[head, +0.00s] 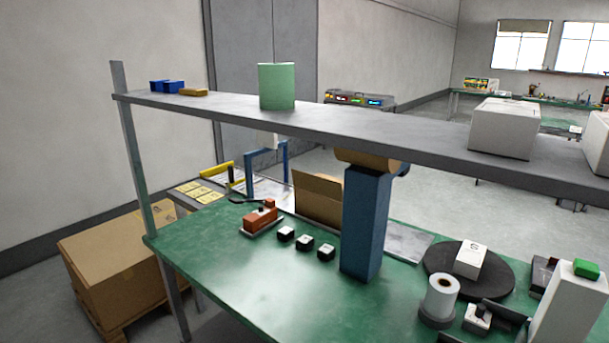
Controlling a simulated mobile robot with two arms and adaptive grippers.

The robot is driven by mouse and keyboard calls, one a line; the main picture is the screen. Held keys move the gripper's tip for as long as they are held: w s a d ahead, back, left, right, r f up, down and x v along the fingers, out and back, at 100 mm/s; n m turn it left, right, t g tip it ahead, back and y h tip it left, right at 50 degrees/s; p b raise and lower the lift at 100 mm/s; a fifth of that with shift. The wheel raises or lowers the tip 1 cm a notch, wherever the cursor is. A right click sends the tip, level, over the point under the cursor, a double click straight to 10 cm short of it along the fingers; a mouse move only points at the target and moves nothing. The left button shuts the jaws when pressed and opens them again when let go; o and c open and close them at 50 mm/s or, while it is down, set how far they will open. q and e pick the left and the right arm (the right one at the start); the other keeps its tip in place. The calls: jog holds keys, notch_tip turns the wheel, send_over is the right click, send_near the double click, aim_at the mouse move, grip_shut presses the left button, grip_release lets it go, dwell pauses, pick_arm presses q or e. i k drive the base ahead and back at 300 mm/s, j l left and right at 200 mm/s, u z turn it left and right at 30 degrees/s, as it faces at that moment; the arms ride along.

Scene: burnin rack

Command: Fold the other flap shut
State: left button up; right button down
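The column and the shelf hide much of the carton, so I cannot tell how each flap stands. I see neither gripper for certain.
A grey shelf (400,142) crosses above the green bench (220,250). The blue column (364,225) stands in front of the carton. An orange device (261,217) and small black-and-white blocks sit left. A label roll (441,297) and dark turntable (440,262) are right. The front-left bench is clear.

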aim_at(331, 189)
jog(key=i+j+z, duration=0.1)
jog(key=j, duration=0.25)
jog(key=i+j, duration=0.2)
jog(key=j, duration=0.15)
jog(key=i+j+z, duration=0.15)
jog(key=j, duration=0.25)
jog(key=i+j+z, duration=0.1)
jog(key=j, duration=0.25)
jog(key=i+j+z, duration=0.1)
jog(key=j, duration=0.3)
jog(key=i+j, duration=0.2)
jog(key=j, duration=0.2)
jog(key=z, duration=0.05)
